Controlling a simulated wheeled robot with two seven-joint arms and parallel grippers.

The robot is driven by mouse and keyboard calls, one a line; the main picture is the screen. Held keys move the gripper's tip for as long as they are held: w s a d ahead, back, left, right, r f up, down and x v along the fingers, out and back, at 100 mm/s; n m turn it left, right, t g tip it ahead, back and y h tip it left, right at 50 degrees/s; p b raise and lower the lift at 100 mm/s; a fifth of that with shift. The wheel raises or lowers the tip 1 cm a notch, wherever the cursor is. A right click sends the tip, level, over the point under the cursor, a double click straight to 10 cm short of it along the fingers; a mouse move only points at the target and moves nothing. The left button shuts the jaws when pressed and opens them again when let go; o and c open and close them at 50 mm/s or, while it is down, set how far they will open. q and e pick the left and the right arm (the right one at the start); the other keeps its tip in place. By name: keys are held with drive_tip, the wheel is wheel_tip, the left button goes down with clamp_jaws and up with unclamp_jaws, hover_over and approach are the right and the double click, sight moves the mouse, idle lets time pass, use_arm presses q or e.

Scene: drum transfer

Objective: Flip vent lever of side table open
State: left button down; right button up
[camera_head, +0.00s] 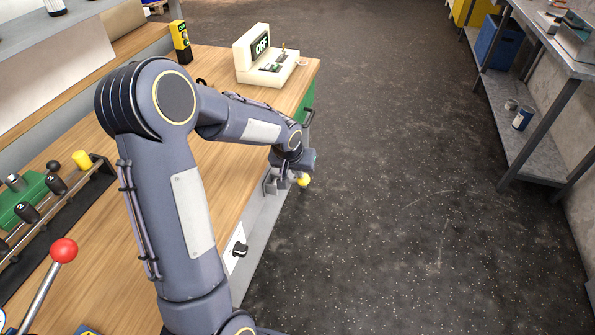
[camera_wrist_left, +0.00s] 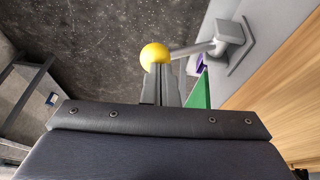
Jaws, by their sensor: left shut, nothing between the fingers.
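The vent lever shows as a yellow ball knob (camera_head: 303,181) beside the grey front side of the wooden side table (camera_head: 225,165). In the left wrist view the yellow knob (camera_wrist_left: 154,54) sits on a grey rod (camera_wrist_left: 193,49) that sticks out from a bracket (camera_wrist_left: 229,39) on the table's side. My left gripper (camera_wrist_left: 164,72) is shut and empty. Its fingertips are at the knob, overlapping its lower edge in that view; I cannot tell whether they touch. In the head view my left arm and wrist hide part of the lever and bracket. My right gripper is in neither view.
A black knob (camera_head: 240,250) on a white plate and a dark handle (camera_head: 309,118) by a green panel are on the table's side. A cream box reading OFF (camera_head: 262,57) stands at the far end. A red-ball lever (camera_head: 63,250) is at left.

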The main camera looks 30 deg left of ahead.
use_arm(q)
drive_tip(key=shift+w+d+f+y+b, duration=0.1)
drive_tip(key=shift+d+f+y+b, duration=0.35)
drive_tip(key=shift+b, duration=0.5)
drive_tip(key=d+f+m+g+y+b, duration=0.2)
drive_tip(key=f+y+b, duration=0.8)
drive_tip(key=b, duration=0.6)
drive_tip(key=shift+w+d+f, duration=0.4)
drive_tip(key=shift+d+f, duration=0.05)
drive_tip(key=shift+d, duration=0.3)
drive_tip(key=shift+y, duration=0.25)
